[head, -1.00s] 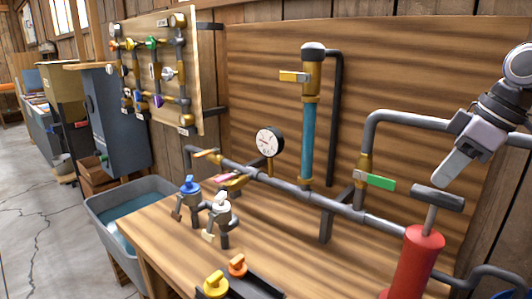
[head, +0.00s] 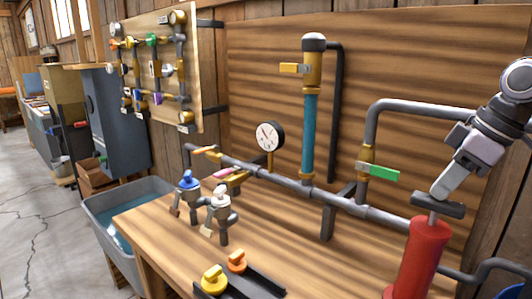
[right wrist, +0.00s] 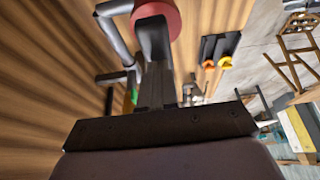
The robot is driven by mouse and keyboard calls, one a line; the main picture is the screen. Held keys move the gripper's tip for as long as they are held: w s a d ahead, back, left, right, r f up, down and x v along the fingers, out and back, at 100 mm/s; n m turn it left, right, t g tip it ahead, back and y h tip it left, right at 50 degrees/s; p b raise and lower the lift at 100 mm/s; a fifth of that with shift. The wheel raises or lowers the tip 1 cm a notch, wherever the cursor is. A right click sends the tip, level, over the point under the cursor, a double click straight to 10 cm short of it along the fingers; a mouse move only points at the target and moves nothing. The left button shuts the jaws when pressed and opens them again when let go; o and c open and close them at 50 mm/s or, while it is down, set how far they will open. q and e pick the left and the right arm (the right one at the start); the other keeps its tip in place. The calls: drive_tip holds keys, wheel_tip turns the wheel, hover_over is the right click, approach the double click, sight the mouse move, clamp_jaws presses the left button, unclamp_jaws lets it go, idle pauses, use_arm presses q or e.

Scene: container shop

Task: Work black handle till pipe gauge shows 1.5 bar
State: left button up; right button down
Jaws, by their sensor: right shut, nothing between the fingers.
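The black T-shaped handle (head: 437,205) sits on a short rod above the red pump cylinder (head: 418,258), at the right of the head view. My right gripper (head: 440,190) is shut and empty, its tip resting on or just above the handle's top; contact is not certain. The right wrist view shows my shut fingers (right wrist: 156,85) pointing toward the handle (right wrist: 153,38) and the red cylinder (right wrist: 158,14). The round white gauge (head: 269,136) stands on the grey pipe (head: 285,182). Its dark needle shows, but the scale is too small to read. My left gripper is out of view.
Blue and white taps (head: 188,183) stand left on the wooden bench (head: 160,225). A grey tub (head: 108,215) stands beyond the bench.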

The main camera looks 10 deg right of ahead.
drive_tip(key=shift+f, duration=0.7)
drive_tip(key=shift+r, duration=0.5)
wheel_tip(320, 180, up, 5)
drive_tip(key=p, duration=0.4)
drive_tip(key=shift+r+p, duration=0.1)
drive_tip(key=shift+p, duration=0.2)
